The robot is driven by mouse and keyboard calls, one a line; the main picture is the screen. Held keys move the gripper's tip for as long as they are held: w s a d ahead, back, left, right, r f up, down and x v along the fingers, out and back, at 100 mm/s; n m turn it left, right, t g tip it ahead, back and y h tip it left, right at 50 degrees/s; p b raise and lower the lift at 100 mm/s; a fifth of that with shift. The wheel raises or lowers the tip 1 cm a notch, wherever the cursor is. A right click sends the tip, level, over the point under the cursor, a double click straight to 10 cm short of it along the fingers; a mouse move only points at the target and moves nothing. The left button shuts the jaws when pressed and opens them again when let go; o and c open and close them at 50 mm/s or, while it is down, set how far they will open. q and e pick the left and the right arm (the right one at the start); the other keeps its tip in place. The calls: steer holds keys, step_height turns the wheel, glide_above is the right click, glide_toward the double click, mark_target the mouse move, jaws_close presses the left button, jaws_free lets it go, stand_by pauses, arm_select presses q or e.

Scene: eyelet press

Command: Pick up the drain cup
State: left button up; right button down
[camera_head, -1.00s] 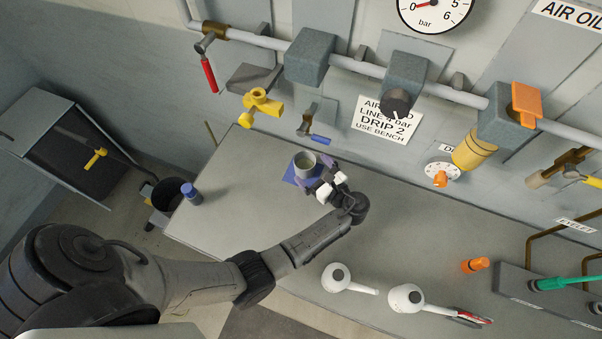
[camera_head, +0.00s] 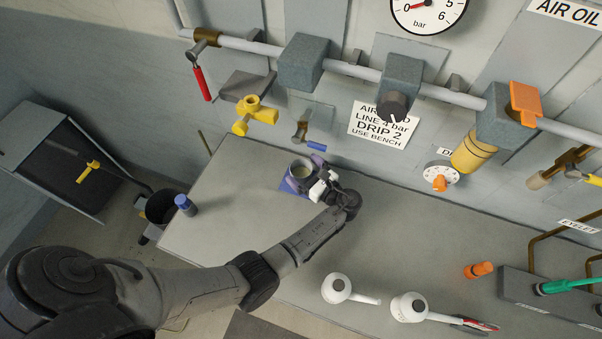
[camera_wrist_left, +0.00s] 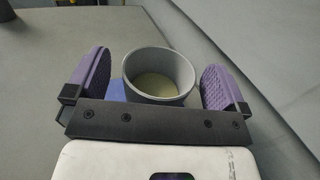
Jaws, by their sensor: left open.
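The drain cup (camera_head: 301,172) is a grey, round, open-topped cup standing upright on a blue mat (camera_head: 287,188) on the bench. In the left wrist view the cup (camera_wrist_left: 158,76) sits between the two purple finger pads of my left gripper (camera_wrist_left: 157,80). A gap shows on each side of the cup, so the gripper is open around it and apart from it. In the head view my left gripper (camera_head: 306,176) is at the cup's right side and hides part of it. My right gripper is not in view.
The bench (camera_head: 400,232) is clear around the cup. A yellow valve (camera_head: 254,114) and a blue-handled lever (camera_head: 312,143) project from the wall behind.

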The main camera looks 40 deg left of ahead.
arm_select(q)
steer(key=shift+a, duration=0.75)
steer(key=c, duration=0.9)
steer(key=shift+c, duration=0.2)
